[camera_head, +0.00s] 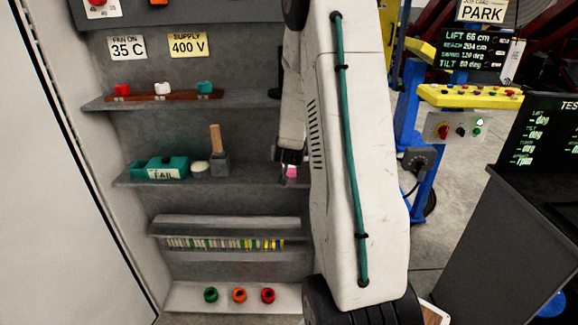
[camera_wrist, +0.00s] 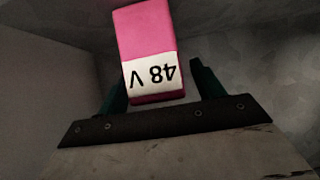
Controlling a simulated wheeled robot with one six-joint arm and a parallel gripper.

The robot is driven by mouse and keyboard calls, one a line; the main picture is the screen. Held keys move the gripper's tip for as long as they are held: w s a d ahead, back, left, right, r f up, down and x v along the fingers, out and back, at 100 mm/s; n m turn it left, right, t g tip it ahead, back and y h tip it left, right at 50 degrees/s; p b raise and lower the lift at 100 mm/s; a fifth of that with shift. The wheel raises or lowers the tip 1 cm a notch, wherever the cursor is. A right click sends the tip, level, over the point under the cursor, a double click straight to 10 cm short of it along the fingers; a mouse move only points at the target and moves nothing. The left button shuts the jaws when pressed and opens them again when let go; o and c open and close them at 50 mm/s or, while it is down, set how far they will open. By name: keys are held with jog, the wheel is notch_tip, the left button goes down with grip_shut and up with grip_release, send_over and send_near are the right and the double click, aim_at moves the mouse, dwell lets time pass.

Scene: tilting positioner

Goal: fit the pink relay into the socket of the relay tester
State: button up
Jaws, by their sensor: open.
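The pink relay (camera_head: 291,172) stands at the right end of the middle shelf, partly hidden by my arm. In the wrist view the pink relay (camera_wrist: 145,35) carries a white label reading 48 V, upside down. My gripper (camera_wrist: 160,80) is open, with one dark green finger on each side of the relay's near end. I cannot tell whether either finger touches it. In the head view my gripper (camera_head: 289,158) is just above the relay, mostly hidden.
A wooden-handled brush (camera_head: 215,140) and a pale round object (camera_head: 200,168) stand between the teal box and my gripper. The upper shelf (camera_head: 100,103) holds a brown strip (camera_head: 180,96) with red, white and teal pieces. The cabinet's left wall (camera_head: 60,150) bounds the shelves.

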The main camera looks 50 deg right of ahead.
jog(key=c, duration=1.1)
jog(key=shift+r, duration=0.15)
